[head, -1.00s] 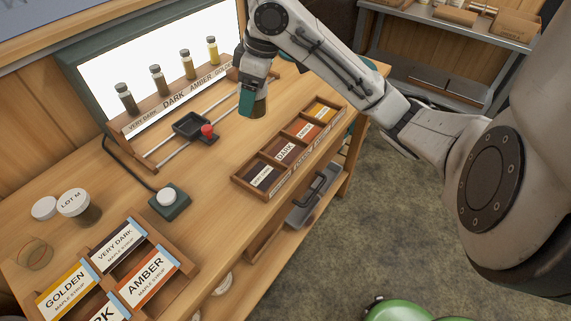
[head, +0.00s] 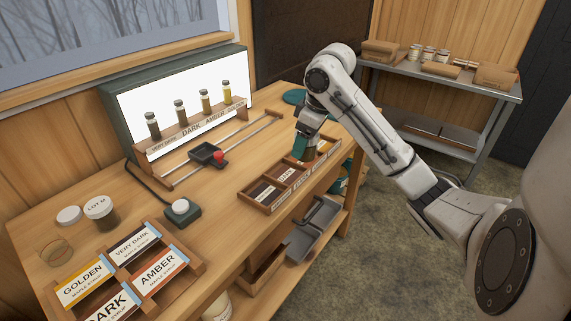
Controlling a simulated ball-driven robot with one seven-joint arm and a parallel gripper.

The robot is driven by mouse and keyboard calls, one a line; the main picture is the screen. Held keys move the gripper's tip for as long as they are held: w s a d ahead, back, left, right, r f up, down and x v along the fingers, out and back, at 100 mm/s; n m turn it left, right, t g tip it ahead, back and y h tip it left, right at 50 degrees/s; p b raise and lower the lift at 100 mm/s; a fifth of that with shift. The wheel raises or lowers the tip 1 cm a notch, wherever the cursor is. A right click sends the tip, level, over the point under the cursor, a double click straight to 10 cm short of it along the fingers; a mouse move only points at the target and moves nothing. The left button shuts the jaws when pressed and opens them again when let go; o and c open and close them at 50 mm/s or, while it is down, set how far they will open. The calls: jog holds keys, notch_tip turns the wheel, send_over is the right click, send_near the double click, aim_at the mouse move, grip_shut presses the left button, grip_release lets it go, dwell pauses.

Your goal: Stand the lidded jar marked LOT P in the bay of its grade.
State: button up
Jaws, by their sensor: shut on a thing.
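My gripper (head: 302,146), with teal fingers, is shut on a small jar (head: 311,153) of amber-brown syrup. Its lid and any lot mark are hidden by the fingers. The gripper is over the far half of the wooden bay tray (head: 262,207), around the third bay from the near end; I cannot tell whether the jar touches the bay floor. The two nearer bays, a very dark one (head: 265,192) and one marked DARK (head: 288,175), hold no jar. The far end bay (head: 323,146) is partly visible beyond the fingers.
A lit panel backs a rack (head: 196,131) of several graded sample bottles. A carriage with a red knob (head: 218,156) sits on rails. A LOT M jar (head: 101,211), loose lid (head: 69,215), button box (head: 181,213) and grade-label rack (head: 190,258) occupy the near bench.

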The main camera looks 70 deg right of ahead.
jog(key=w+f, duration=0.2)
jog(key=w+d+f, duration=0.1)
jog(key=w+f, duration=0.1)
jog(key=w+d+f, duration=0.1)
jog(key=w+f, duration=0.1)
jog(key=shift+w+d+f, duration=0.25)
jog(key=shift+f, duration=0.15)
jog(key=shift+f+p, duration=0.4)
jog(key=shift+f, duration=1.1)
jog(key=shift+f, duration=0.1)
jog(key=o, duration=1.3)
jog(key=v, duration=1.2)
jog(key=shift+b, duration=0.4)
